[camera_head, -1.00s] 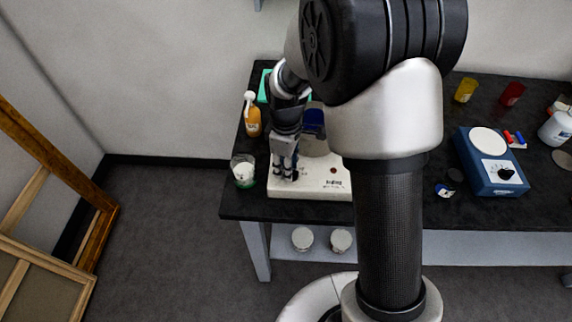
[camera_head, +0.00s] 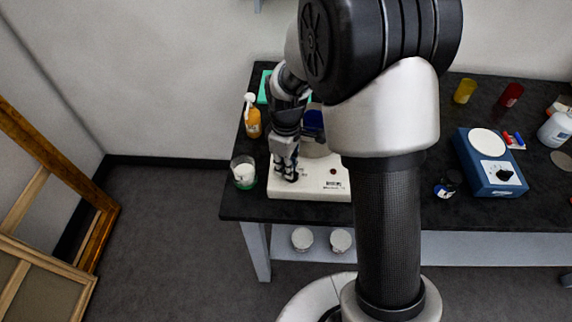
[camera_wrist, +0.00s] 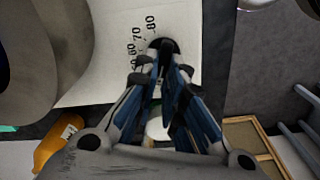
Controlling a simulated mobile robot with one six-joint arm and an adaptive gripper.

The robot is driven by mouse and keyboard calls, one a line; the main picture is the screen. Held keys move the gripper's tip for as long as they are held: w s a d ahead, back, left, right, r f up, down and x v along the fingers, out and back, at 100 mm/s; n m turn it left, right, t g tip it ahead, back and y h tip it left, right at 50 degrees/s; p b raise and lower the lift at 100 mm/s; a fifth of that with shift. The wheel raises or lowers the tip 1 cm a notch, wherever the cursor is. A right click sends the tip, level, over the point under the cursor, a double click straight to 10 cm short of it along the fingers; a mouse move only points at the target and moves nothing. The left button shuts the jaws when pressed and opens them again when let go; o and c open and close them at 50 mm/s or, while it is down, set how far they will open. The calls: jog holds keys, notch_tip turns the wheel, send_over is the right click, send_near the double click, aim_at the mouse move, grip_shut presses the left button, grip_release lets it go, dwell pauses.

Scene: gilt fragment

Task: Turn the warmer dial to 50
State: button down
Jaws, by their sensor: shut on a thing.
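The white warmer (camera_head: 312,188) sits near the front left edge of the black table, with a small red light on its front panel. Its black dial (camera_wrist: 163,43) shows in the wrist view as a dark round edge between and just beyond my fingertips. Printed numbers 60, 70 and 80 curve along the left and top of the dial. My gripper (camera_wrist: 160,60) is shut on the dial, pointing down at the panel's left part (camera_head: 287,175). The fingers hide most of the dial, so its pointer and setting cannot be read.
An orange bottle (camera_head: 252,122) and a glass jar (camera_head: 243,173) stand close left of the warmer. A blue device (camera_head: 490,165) with its own black knob stands to the right. Yellow (camera_head: 465,91) and red (camera_head: 512,95) cups are at the back.

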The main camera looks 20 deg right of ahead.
jog(key=m, duration=0.1)
jog(key=m+p, duration=0.1)
jog(key=m, duration=0.1)
jog(key=m+p, duration=0.1)
jog(key=m, duration=0.1)
jog(key=shift+w+d+r, duration=0.1)
jog(key=shift+w+d, duration=0.15)
jog(key=shift+d, duration=0.05)
jog(key=m+p, duration=0.1)
jog(key=m, duration=0.4)
jog(key=shift+w+d+p, duration=0.1)
jog(key=shift+d+p, duration=0.3)
jog(key=shift+m, duration=0.4)
jog(key=c, duration=1.7)
grip_release()
jog(key=shift+r, duration=5.9)
